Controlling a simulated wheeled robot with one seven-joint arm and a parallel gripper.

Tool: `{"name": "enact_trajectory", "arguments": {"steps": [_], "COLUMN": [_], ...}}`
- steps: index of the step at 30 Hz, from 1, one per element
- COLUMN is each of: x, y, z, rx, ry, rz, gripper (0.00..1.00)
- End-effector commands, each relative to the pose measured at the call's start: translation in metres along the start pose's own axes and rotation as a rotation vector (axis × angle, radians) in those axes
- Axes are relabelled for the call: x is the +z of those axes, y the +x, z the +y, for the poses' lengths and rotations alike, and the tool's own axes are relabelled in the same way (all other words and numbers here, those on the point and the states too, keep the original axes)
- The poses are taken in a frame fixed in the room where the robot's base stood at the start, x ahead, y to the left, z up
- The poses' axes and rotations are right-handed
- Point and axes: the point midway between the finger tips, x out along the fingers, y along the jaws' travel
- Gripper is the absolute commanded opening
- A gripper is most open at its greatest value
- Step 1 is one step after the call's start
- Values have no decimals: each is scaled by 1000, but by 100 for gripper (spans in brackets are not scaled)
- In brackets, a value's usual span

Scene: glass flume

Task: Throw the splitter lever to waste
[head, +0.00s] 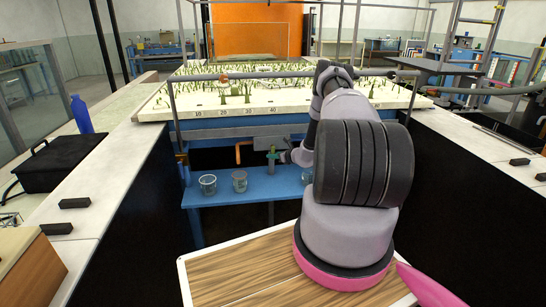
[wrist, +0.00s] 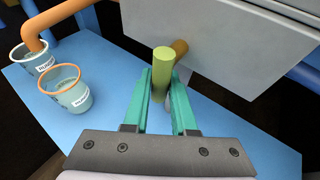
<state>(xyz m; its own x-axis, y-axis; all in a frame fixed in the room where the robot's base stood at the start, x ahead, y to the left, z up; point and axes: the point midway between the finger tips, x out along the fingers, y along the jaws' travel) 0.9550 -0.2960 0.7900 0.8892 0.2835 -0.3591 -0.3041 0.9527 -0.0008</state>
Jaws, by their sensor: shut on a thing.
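The splitter lever shows in the wrist view as a yellow-green upright handle (wrist: 162,72). It stands between the two teal fingers of my gripper (wrist: 163,100), which are shut on it. A brown-orange round stub (wrist: 180,47) sits just behind the handle, against a grey panel (wrist: 220,35). In the head view my gripper (head: 275,156) is at the front of the flume, above the blue shelf, and my arm hides part of this area. An orange pipe (wrist: 66,10) bends down into one labelled cup (wrist: 38,58) in the wrist view. I cannot read which side is waste.
A second labelled cup (wrist: 68,92) stands beside the first on the blue shelf (wrist: 115,75). In the head view, cups (head: 208,184) stand left of my gripper. The planted flume bed (head: 270,95) lies above. White-topped counters (head: 105,190) flank both sides.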

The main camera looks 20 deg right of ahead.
Motion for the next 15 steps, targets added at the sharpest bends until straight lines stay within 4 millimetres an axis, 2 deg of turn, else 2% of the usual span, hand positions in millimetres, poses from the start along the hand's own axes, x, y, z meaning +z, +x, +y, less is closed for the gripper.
{"name": "enact_trajectory", "arguments": {"steps": [6, 7, 8, 9, 15], "x": [0, 0, 0, 0, 0], "y": [0, 0, 0, 0, 0], "z": [0, 0, 0, 0, 0], "rx": [0, 0, 0, 0, 0], "ry": [0, 1, 1, 1, 1], "rz": [0, 0, 0, 0, 0], "gripper": [0, 36, 48, 55, 55]}}
